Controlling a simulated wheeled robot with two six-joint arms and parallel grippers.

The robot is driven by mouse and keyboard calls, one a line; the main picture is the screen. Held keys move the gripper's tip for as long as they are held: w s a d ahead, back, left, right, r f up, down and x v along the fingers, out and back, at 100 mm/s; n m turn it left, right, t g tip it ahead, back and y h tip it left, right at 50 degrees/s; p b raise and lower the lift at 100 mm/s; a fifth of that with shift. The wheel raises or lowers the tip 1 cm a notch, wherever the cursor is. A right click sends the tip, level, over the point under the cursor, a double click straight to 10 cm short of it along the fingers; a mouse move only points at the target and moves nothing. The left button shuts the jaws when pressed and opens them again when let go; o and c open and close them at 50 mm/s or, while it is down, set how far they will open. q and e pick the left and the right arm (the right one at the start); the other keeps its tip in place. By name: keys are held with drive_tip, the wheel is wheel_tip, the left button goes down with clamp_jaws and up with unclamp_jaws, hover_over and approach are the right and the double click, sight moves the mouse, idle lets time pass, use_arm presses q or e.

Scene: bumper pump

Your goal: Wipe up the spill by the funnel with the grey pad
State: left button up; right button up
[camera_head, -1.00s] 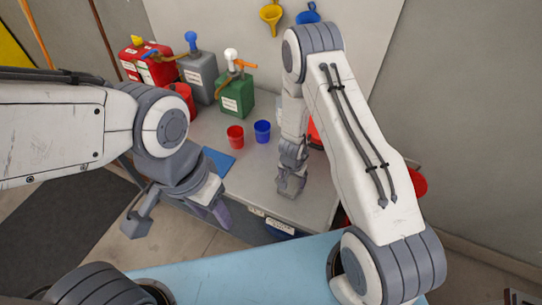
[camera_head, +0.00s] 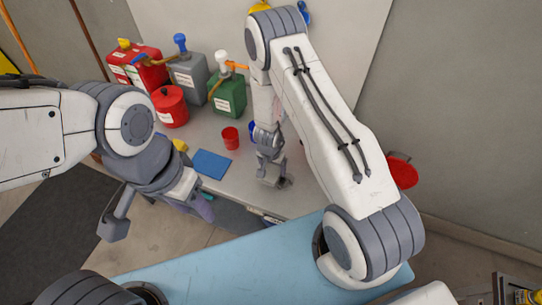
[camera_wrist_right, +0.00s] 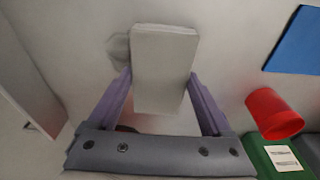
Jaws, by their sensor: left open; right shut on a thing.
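My right gripper (camera_head: 272,181) is low over the grey bench top (camera_head: 310,190). In the right wrist view, its purple fingers (camera_wrist_right: 160,95) are shut on the pale grey pad (camera_wrist_right: 164,65). I cannot tell whether the pad touches the bench. A faint grey patch (camera_wrist_right: 118,47) shows beside the pad; I cannot tell if it is spill or shadow. My left gripper (camera_head: 200,207) is open and empty near the bench's front edge. A yellow funnel (camera_head: 260,6) and a blue funnel (camera_head: 305,12) hang on the wall, partly hidden by my right arm.
A red cup (camera_head: 230,138) and a blue mat (camera_head: 212,164) lie left of my right gripper. A blue cup (camera_head: 252,128) is mostly hidden behind it. Red (camera_head: 150,70), grey (camera_head: 187,78) and green (camera_head: 228,95) cans and a red pot (camera_head: 170,107) stand at the back left.

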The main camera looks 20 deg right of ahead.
sight(274, 167)
drive_tip(key=shift+d+r+p, duration=0.1)
drive_tip(key=shift+r+p, duration=1.65)
drive_tip(key=shift+r, duration=0.55)
